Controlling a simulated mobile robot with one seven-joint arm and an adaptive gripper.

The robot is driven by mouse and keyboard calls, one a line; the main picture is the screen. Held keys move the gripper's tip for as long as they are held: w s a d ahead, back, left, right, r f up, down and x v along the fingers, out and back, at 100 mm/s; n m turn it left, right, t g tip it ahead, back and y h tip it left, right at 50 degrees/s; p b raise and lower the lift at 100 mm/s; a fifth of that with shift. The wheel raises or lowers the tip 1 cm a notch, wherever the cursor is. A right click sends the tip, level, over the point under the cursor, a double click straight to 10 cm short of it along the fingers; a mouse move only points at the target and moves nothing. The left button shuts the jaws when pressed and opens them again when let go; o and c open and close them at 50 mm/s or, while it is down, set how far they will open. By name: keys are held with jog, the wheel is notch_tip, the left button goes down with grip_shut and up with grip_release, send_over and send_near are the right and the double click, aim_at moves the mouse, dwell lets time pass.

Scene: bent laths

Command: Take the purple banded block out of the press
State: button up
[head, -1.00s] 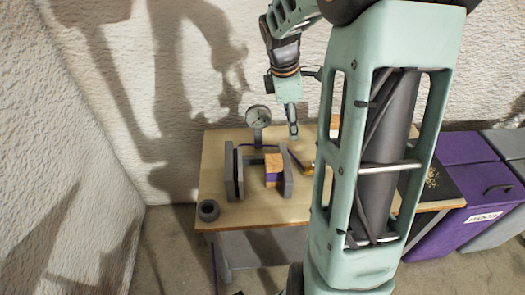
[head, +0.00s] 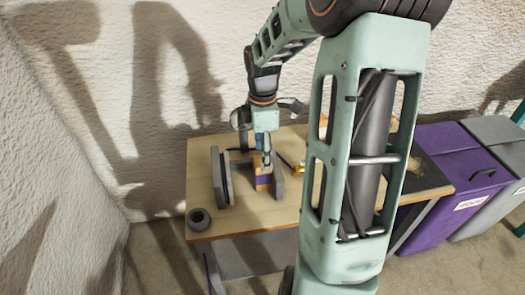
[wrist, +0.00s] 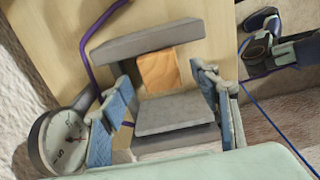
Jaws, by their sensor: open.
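The purple banded block (head: 263,183) stands in the press on the table, close to the right grey plate (head: 279,177). The wrist view shows its orange wooden top (wrist: 158,70); its purple band does not show there. The left grey plate (head: 221,177) is apart from the block, across a gap. My gripper (head: 265,162) is over the block, pointing down, and partly hides it. In the wrist view my gripper (wrist: 163,77) is open, one blue-padded finger on each side of the block with gaps between; contact is not visible.
A round dial gauge (wrist: 62,140) stands close beside one finger. A purple cord (wrist: 92,50) runs over the wooden table (head: 240,231). A dark ring (head: 199,219) lies at the front left corner. Purple and grey bins (head: 455,185) stand at the right.

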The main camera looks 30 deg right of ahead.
aim_at(263, 176)
notch_tip(263, 176, down, 10)
jog(key=b, duration=0.3)
jog(key=c, duration=1.4)
jog(key=shift+w+a, duration=0.25)
jog(key=shift+a, duration=0.65)
jog(key=shift+w+a, duration=0.25)
jog(key=shift+a, duration=0.6)
jog(key=o, duration=1.4)
jog(key=shift+c, duration=0.2)
jog(key=shift+r, duration=0.15)
